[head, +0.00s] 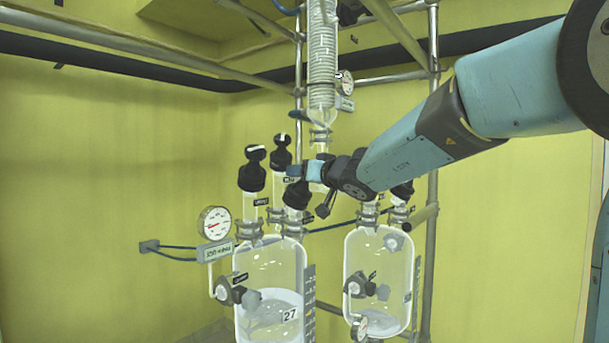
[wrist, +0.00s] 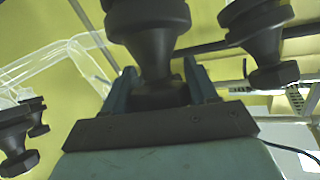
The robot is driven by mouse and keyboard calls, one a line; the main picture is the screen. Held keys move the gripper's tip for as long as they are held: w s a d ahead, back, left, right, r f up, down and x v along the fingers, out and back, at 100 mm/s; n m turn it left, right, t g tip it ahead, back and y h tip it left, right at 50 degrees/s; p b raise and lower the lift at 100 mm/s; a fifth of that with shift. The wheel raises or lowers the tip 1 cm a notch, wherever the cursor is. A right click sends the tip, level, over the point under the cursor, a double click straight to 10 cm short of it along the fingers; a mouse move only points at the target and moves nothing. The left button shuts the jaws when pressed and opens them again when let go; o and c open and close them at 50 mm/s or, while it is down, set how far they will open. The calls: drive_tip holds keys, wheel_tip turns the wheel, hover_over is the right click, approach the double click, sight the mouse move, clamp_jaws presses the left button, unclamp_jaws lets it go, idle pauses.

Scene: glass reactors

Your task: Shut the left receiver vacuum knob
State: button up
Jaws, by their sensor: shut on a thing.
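The left receiver (head: 270,275) is a clear glass vessel marked 27, partly filled with pale contents. Black knobs stand on its necks: a left one (head: 255,168), a rear one (head: 281,152) and a tilted one (head: 297,195) at the right. My gripper (head: 297,172) is at these knobs from the right, touching or just over the tilted one. In the wrist view my gripper (wrist: 157,88) is shut on a black knob (wrist: 150,35), with a finger on either side of its narrow lower part. The knob's labels are too small to read, and its turn angle cannot be told.
A second glass vessel (head: 379,275) stands to the right under my arm. A pressure gauge (head: 214,223) is at the left, and a coiled condenser (head: 321,50) rises above. Metal poles (head: 433,120) frame the glassware. Another black knob (wrist: 260,40) is close right of my gripper.

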drive_tip(key=shift+w+d+m+t+h, duration=0.1)
drive_tip(key=shift+m+t+h, duration=0.1)
drive_tip(key=shift+m+h, duration=0.6)
drive_tip(key=shift+d+m+t+h, duration=0.15)
drive_tip(key=shift+m+t+h, duration=0.05)
drive_tip(key=shift+m+h, duration=0.6)
drive_tip(key=shift+w+d+m+t+h, duration=0.1)
drive_tip(key=shift+m+t+h, duration=0.1)
drive_tip(key=shift+m+h, duration=0.55)
drive_tip(key=shift+d+f+m+g+h, duration=0.1)
drive_tip(key=shift+m+g+h, duration=0.1)
drive_tip(key=shift+m+h, duration=1.15)
drive_tip(key=shift+d+f+m+g+h, duration=0.1)
drive_tip(key=shift+m+g+h, duration=0.1)
drive_tip(key=shift+m+h, duration=1.1)
drive_tip(key=shift+s+d+f+m+g+h, duration=0.1)
drive_tip(key=shift+m+g+h, duration=0.6)
drive_tip(key=shift+m+h, duration=0.45)
drive_tip(key=shift+s+d+f+m+g+h, duration=0.1)
drive_tip(key=shift+m+g+h, duration=0.75)
drive_tip(key=shift+m, duration=0.5)
drive_tip(key=shift+s+d+f+m+g+h, duration=0.15)
drive_tip(key=shift+m+g+h, duration=0.4)
drive_tip(key=shift+m+g, duration=0.35)
drive_tip(key=shift+d+f+m+g+h, duration=0.1)
drive_tip(key=shift+m+g+h, duration=0.45)
drive_tip(key=shift+m+g, duration=0.35)
drive_tip(key=shift+m, duration=0.3)
